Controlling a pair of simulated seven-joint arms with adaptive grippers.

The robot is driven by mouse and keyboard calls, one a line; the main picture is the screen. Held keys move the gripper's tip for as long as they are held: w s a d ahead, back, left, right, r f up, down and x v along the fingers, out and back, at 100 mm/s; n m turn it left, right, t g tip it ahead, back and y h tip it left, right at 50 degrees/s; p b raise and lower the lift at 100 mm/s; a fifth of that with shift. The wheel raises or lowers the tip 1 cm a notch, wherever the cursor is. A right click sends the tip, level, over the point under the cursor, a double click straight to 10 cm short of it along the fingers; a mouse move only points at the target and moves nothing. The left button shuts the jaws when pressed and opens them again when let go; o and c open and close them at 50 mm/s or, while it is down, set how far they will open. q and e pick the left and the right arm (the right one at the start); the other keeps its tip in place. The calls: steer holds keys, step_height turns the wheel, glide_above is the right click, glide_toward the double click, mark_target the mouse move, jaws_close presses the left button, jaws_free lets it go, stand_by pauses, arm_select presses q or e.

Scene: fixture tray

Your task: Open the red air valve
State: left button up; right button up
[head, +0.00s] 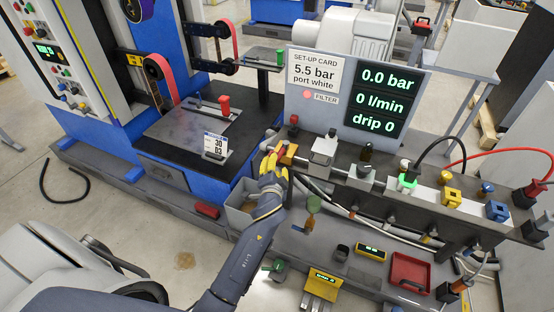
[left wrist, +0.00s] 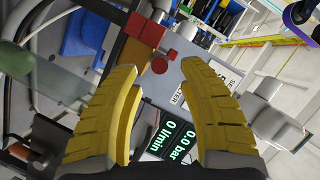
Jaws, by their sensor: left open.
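The valve assembly at the left end of the bench manifold has a small red knob (head: 294,120) and an orange-brass body (head: 289,153). My left gripper (head: 272,157) has yellow fingers and is at the left end of the manifold, partly covering the valve. In the left wrist view the fingers (left wrist: 155,76) are spread apart with nothing between them. Whether a finger touches the valve cannot be told. My right gripper is out of view.
A display panel (head: 376,104) behind the manifold reads 0.0 bar, 0 l/min, drip 0. A set-up card (head: 315,71) reads 5.5 bar, port white. Yellow (head: 452,196) and blue (head: 496,210) fittings sit further right. A red tray (head: 408,273) lies on the lower shelf.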

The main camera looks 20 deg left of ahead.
mark_target(277, 161)
arm_select(q)
steer(key=shift+x, duration=2.25)
steer(key=shift+o, duration=0.3)
jaws_close()
